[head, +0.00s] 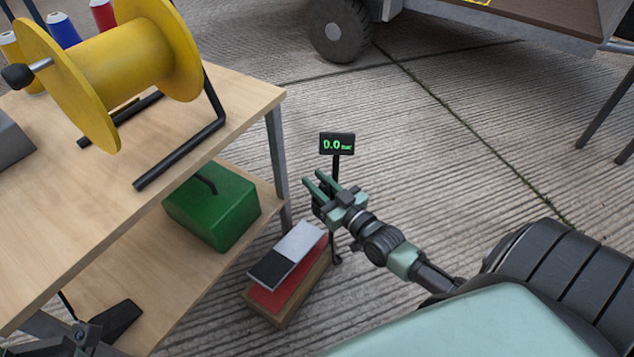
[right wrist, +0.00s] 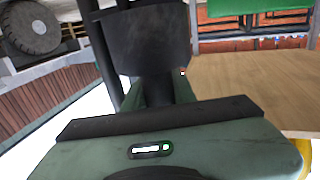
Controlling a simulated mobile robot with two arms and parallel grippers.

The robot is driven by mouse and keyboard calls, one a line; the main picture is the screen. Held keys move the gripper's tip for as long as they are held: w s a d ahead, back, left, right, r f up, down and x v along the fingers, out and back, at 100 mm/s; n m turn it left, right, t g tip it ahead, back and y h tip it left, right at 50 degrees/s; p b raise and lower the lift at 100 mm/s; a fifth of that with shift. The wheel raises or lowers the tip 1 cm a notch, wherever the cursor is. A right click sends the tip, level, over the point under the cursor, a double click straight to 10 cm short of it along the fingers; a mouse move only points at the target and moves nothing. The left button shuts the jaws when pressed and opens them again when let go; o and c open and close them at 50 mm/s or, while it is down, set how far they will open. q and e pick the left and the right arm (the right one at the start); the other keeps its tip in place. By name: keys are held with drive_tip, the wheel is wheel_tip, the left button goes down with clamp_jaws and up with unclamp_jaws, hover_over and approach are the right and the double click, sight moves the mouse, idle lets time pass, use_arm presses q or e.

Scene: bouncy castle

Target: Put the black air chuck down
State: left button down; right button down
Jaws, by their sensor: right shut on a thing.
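My right gripper (head: 318,180) is in the head view, to the right of the workbench and in front of a small gauge. It also shows in the right wrist view (right wrist: 158,92), shut on a dark, rounded thing (right wrist: 150,40) that I take for the black air chuck. In the head view the chuck is too small and dark to make out between the fingers. A dark jointed part at the lower left edge (head: 84,336) may be my left gripper; its jaws cannot be made out.
A gauge reading 0.0 (head: 337,144) stands on a post.

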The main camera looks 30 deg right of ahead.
drive_tip(key=c, duration=1.4)
unclamp_jaws()
drive_tip(key=shift+f, duration=0.1)
drive_tip(key=shift+c, duration=0.2)
